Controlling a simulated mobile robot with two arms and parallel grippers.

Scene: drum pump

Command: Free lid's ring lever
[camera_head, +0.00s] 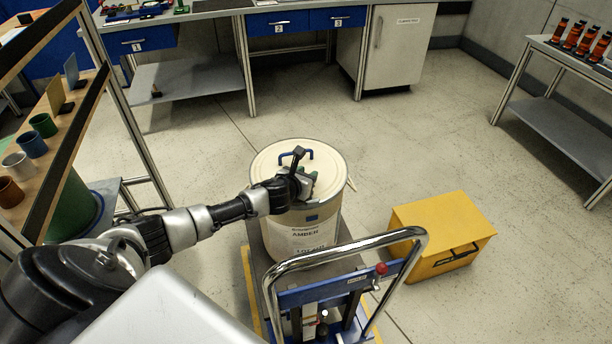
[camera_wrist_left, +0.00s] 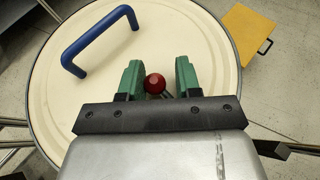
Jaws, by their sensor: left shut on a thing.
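The cream drum (camera_head: 300,238) stands on a trolley, with its cream lid (camera_head: 272,160) on top and a blue handle (camera_head: 296,153) on the lid. The lid and its blue handle (camera_wrist_left: 100,38) also show in the left wrist view. My left gripper (camera_head: 308,180) is at the lid's near right side. In the left wrist view its green fingers (camera_wrist_left: 158,80) stand either side of the red knob (camera_wrist_left: 155,84) of the ring lever, near the lid's rim. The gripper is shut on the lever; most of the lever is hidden. My right gripper is not in view.
The trolley's chrome handle (camera_head: 345,240) and blue frame stand close in front of the drum. A yellow box (camera_head: 435,225) is on the floor to the right. A shelf with mugs (camera_head: 42,125) is at the left. Benches stand at the back and right, with open floor between.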

